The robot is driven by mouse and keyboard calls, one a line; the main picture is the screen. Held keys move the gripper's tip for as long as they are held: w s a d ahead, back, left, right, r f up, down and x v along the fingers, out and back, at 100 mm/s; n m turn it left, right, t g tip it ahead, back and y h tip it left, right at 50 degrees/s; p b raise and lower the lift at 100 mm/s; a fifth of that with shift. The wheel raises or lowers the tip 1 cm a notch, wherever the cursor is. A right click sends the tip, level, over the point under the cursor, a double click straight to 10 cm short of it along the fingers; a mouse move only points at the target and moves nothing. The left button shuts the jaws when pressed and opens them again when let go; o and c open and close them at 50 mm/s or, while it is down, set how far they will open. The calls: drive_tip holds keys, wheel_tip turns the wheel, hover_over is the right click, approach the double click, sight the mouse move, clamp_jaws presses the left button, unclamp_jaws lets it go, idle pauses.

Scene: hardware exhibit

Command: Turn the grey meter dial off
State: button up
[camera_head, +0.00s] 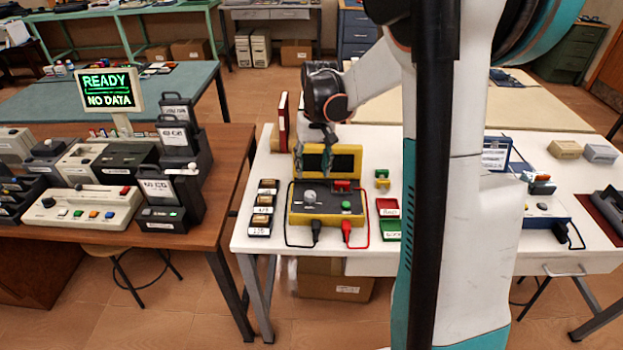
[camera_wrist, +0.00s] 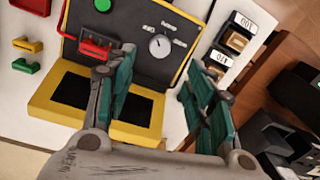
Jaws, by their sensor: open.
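The grey meter dial (camera_head: 309,197) is a round pale knob on the dark face of a yellow-edged meter (camera_head: 327,217) on the white table. In the wrist view the dial (camera_wrist: 160,46) shows near the picture top, with small white lettering around it. It has a small dark mark; its exact setting is too small to read. My gripper (camera_head: 314,161) hangs over the back of the meter by its dark screen. In the wrist view my gripper (camera_wrist: 160,80) has its teal fingers apart with nothing between them. The dial lies beyond the fingertips, untouched.
A red connector (camera_head: 342,185) and green button (camera_head: 346,205) sit right of the dial. Black and red leads run from the meter's front. Small labelled blocks (camera_head: 262,207) stand left; red and green trays (camera_head: 388,207) stand right. A dark red binder (camera_head: 283,115) stands behind.

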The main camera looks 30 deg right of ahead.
drive_tip(key=shift+d+r, duration=0.1)
drive_tip(key=shift+r, duration=1.05)
drive_tip(key=shift+s, duration=0.1)
